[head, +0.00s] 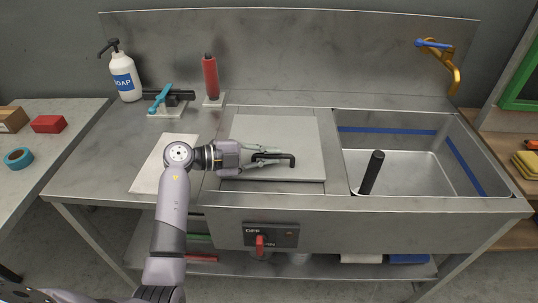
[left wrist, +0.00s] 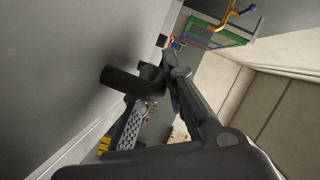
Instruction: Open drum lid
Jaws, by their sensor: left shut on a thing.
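The drum lid (head: 300,130) is a pale grey square panel in the left part of the steel sink unit. It looks flat in its frame. A black bar handle (head: 284,156) stands on its front part. My left gripper (head: 262,157) reaches in from the left over the lid and is shut on the handle's left part. The left wrist view shows the dark handle (left wrist: 122,80) at the gripper's fingertips (left wrist: 160,82). The fingers partly hide the handle. The drum under the lid is hidden. My right gripper is not in view.
A steel basin (head: 410,165) with an upright black cylinder (head: 371,172) is right of the lid. A red-knobbed control panel (head: 271,236) is on the front. A soap bottle (head: 125,78), blue-handled valve (head: 160,98) and red-handled tool (head: 211,76) stand back left. A white board (head: 148,177) lies left.

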